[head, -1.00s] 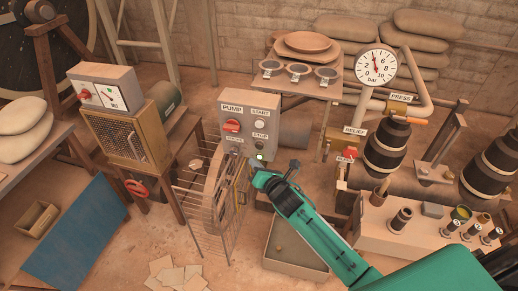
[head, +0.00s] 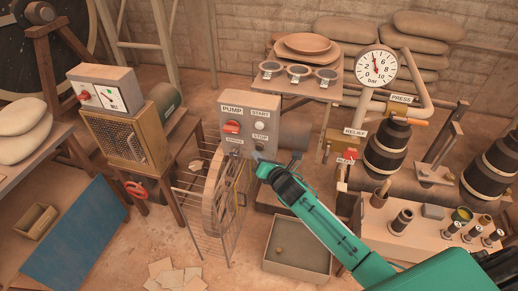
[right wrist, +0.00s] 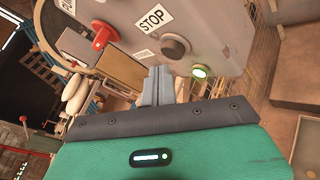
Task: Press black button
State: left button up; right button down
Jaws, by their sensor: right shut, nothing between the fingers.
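The black button (head: 261,148) sits under the STOP label on the grey pump panel (head: 262,128). In the right wrist view the black button (right wrist: 175,47) stands out just past my right fingertips, slightly right of them. My right gripper (head: 255,156) is shut and empty, in front of the panel's lower edge, just below the button. In the right wrist view its fingers (right wrist: 158,72) are pressed together. I cannot tell whether they touch the panel. A lit green lamp (right wrist: 200,71) is right of the button. My left gripper is not in view.
A red switch (head: 232,127) and a white START button (head: 260,125) are on the same panel. A wire guard (head: 210,225) stands below left. A metal bin (head: 297,258) is on the floor below my arm. A pressure gauge (head: 376,68) stands at the right.

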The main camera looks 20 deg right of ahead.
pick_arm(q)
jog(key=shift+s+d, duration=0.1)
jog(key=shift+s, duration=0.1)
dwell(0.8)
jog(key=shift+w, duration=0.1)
pick_arm(e)
jog(key=shift+w+d, duration=0.3)
jog(key=shift+w, duration=0.1)
dwell(0.7)
